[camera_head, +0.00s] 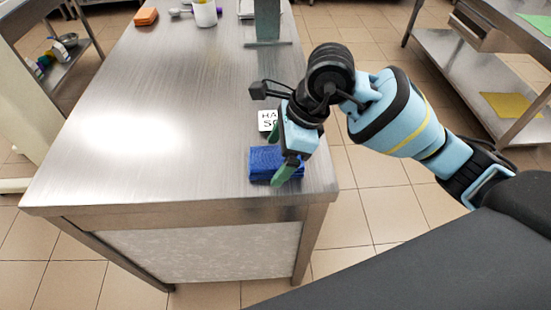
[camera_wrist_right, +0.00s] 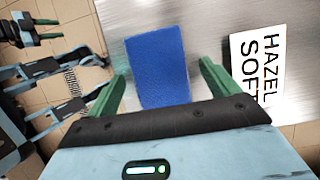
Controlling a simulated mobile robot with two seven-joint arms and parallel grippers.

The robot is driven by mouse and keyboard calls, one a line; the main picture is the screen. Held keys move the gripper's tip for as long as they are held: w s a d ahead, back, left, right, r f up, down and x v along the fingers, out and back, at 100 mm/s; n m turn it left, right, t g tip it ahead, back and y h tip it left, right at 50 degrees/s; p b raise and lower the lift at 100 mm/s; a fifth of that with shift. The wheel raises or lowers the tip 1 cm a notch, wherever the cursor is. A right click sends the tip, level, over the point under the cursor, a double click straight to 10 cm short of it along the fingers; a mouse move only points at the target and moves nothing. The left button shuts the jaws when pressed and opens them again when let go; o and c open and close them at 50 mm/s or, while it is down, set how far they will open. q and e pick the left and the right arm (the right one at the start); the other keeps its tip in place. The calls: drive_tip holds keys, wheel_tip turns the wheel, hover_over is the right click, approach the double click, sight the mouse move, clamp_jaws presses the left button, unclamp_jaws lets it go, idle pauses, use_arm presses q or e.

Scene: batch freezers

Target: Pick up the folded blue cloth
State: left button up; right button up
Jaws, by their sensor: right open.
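The folded blue cloth (camera_head: 262,160) lies on the steel table near its front right corner. In the right wrist view the cloth (camera_wrist_right: 157,66) shows as a blue rectangle ahead of and between the two green fingers. My right gripper (camera_head: 282,150) is over the cloth in the head view, its fingers pointing down. In the right wrist view my right gripper (camera_wrist_right: 160,88) is open, with nothing held between its fingers. The gripper hides part of the cloth in the head view. My left gripper is not seen in the head view.
A white label card (camera_head: 266,120) with black letters lies just behind the cloth; it also shows in the right wrist view (camera_wrist_right: 260,62). An orange block (camera_head: 145,16) and a white container (camera_head: 205,13) stand at the table's far end. The table's middle is clear.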

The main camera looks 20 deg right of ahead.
sight(270, 160)
drive_tip(key=c, duration=1.1)
drive_tip(key=shift+o, duration=0.2)
drive_tip(key=shift+r, duration=0.1)
